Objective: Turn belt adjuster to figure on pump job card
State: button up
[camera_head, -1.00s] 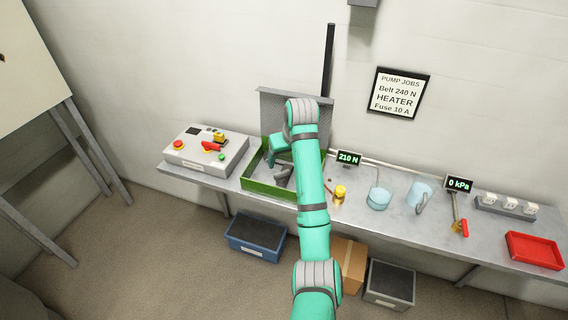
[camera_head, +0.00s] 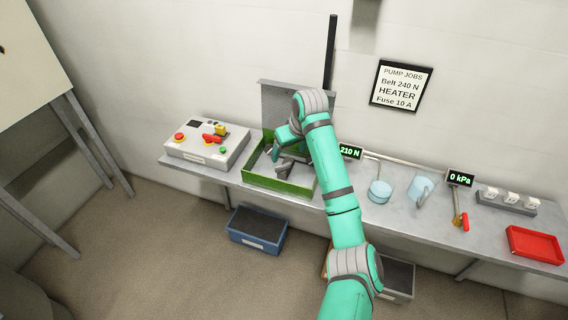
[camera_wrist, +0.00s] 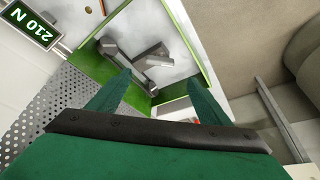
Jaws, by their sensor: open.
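The pump job card (camera_head: 401,86) on the wall reads "Belt 240 N", "HEATER", "Fuse 10 A". A small display (camera_head: 349,151) on the bench reads 210 N; it also shows at the upper left of the wrist view (camera_wrist: 31,24).
A control box (camera_head: 207,148) with buttons stands left of the tray. To the right are a light-blue round vessel (camera_head: 380,191), a pale-blue jug (camera_head: 420,188), a 0 kPa display (camera_head: 460,179), a red-handled valve (camera_head: 464,220), sockets (camera_head: 507,200) and a red tray (camera_head: 535,244). A perforated panel (camera_wrist: 72,108) stands behind the green tray.

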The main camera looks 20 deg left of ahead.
aim_at(283, 165)
jog(key=x, duration=0.9)
jog(key=shift+w+f, duration=0.1)
jog(key=shift+f, duration=0.25)
jog(key=shift+w+a+f, duration=0.15)
jog(key=shift+f, duration=0.1)
jog(key=shift+a, duration=0.1)
jog(key=shift+c, duration=0.6)
jog(key=c, duration=0.9)
